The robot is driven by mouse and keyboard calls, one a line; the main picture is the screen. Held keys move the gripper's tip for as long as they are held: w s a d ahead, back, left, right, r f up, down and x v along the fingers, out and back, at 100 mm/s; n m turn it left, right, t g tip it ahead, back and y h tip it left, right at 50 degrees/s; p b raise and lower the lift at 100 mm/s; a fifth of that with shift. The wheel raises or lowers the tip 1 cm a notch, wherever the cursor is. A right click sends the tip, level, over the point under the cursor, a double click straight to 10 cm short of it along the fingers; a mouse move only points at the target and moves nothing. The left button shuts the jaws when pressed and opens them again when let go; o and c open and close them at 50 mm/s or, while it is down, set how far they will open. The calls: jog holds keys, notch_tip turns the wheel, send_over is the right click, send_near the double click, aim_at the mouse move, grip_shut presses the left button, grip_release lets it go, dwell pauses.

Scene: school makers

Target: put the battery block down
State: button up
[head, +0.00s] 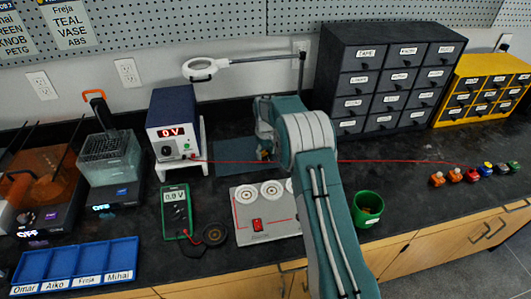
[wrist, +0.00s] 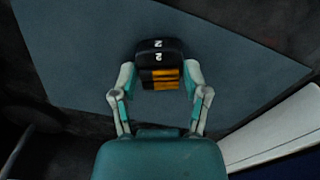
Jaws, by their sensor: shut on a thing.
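The battery block (wrist: 160,62) is dark with an orange-yellow lower band and the digit 2 marked on it. It shows in the wrist view between the two fingers of my gripper (wrist: 160,80), which are shut on it from both sides. Below and around it is a blue-grey mat (wrist: 90,50). In the head view my gripper (head: 264,150) is over the right part of the mat (head: 230,157), partly hidden by my own arm. I cannot tell whether the block touches the mat.
A power supply (head: 173,125) reading 0 V stands on a white stand left of the mat. In front are a green multimeter (head: 176,211) and a white panel (head: 262,230). A dark drawer cabinet (head: 385,80) stands behind right. A green cup (head: 368,208) is right of my arm.

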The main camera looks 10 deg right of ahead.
aim_at(265, 153)
jog(key=o, duration=1.3)
jog(key=shift+a+f, duration=0.1)
jog(key=s+r+m+t, duration=0.1)
jog(key=s+r, duration=0.3)
jog(key=r, duration=0.8)
jog(key=s+r, duration=0.4)
jog(key=r, duration=0.8)
jog(key=s+r+m+t, duration=0.15)
jog(key=s+r, duration=0.25)
jog(key=s, duration=0.7)
jog(key=s+r+m+t, duration=0.15)
jog(key=s+r, duration=0.25)
jog(key=s, duration=0.8)
jog(key=shift+t, duration=0.8)
jog(key=s+f, duration=0.1)
jog(key=s, duration=0.2)
jog(key=s+f, duration=0.2)
jog(key=s, duration=0.2)
jog(key=s+f, duration=0.1)
jog(key=s, duration=0.3)
jog(key=shift+s+f, duration=0.1)
jog(key=shift+f, duration=0.1)
